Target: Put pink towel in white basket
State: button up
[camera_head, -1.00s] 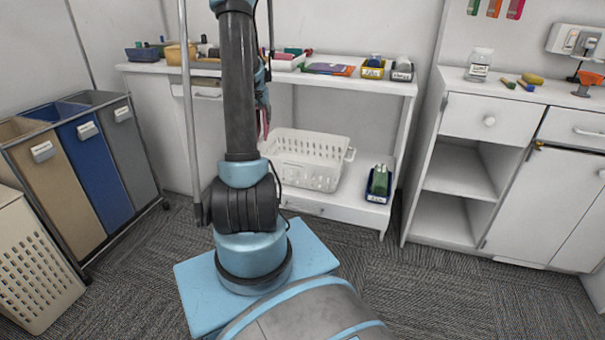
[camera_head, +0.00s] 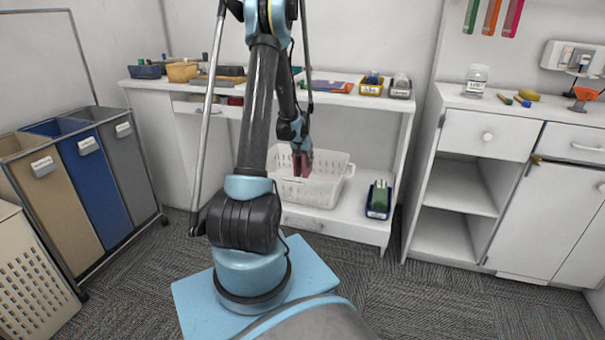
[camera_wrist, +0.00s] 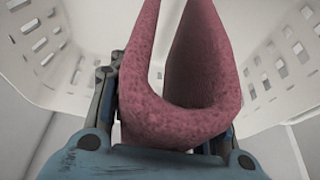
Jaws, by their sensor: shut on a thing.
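The pink towel (camera_wrist: 178,122) hangs folded in a U shape between the fingers of my gripper (camera_wrist: 165,135) in the wrist view. My gripper is shut on it. In the head view the towel (camera_head: 302,166) is a small dark pink patch below my gripper (camera_head: 301,150), in front of or over the white basket (camera_head: 322,190). The basket is a slotted white bin on the lower shelf. Its slotted walls (camera_wrist: 40,50) rise on both sides of the towel in the wrist view. I cannot tell whether the towel touches the basket.
A blue bin with green things (camera_head: 379,199) stands right of the basket on the shelf. The upper shelf (camera_head: 345,98) above holds small trays and flat items. A white cabinet (camera_head: 480,180) stands to the right, and sorting bins (camera_head: 80,180) to the left.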

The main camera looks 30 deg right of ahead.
jog(key=shift+f, duration=2.5)
jog(key=o, duration=1.2)
